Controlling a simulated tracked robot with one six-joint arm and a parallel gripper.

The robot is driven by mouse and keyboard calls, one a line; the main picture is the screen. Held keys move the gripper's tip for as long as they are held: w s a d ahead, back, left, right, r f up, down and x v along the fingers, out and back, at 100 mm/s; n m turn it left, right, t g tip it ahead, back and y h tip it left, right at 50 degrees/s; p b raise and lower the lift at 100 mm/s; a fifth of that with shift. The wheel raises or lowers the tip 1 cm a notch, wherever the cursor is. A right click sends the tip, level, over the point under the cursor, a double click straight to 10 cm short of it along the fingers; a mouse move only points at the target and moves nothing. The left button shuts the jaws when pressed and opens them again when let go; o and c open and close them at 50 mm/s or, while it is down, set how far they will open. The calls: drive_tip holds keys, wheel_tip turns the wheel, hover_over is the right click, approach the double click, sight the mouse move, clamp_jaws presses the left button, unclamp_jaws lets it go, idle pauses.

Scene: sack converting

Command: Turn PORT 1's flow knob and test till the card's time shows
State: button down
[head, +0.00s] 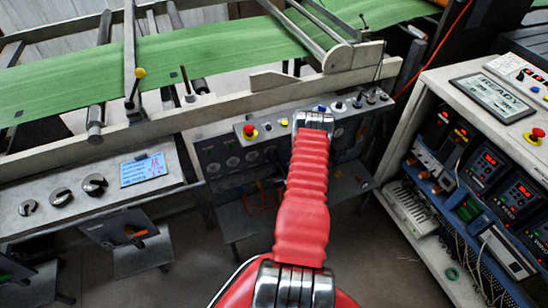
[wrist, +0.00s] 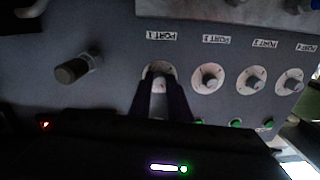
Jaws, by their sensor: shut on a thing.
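In the wrist view, PORT 1's flow knob (wrist: 160,72) is a pale round knob on the grey panel (wrist: 115,95), under an upside-down PORT 1 label (wrist: 161,36). My gripper (wrist: 158,92) is shut on this knob, with a dark finger on each side. The fingers hide part of its face, so I cannot read its setting. In the head view my arm reaches the port panel (head: 240,160), and the arm hides the gripper. No card with a time can be made out for certain.
PORT 2 (wrist: 209,78), PORT 3 (wrist: 252,80) and PORT 4 (wrist: 290,81) knobs sit close beside. A black knob (wrist: 78,68) sticks out at left. A green web (head: 210,45) runs behind.

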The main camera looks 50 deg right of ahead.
drive_tip(key=shift+m, duration=0.5)
drive_tip(key=c, duration=1.7)
unclamp_jaws()
drive_tip(key=shift+o, duration=0.2)
drive_tip(key=shift+s, duration=0.1)
drive_tip(key=v, duration=1.3)
drive_tip(key=shift+s+a, duration=0.2)
drive_tip(key=shift+s, duration=0.05)
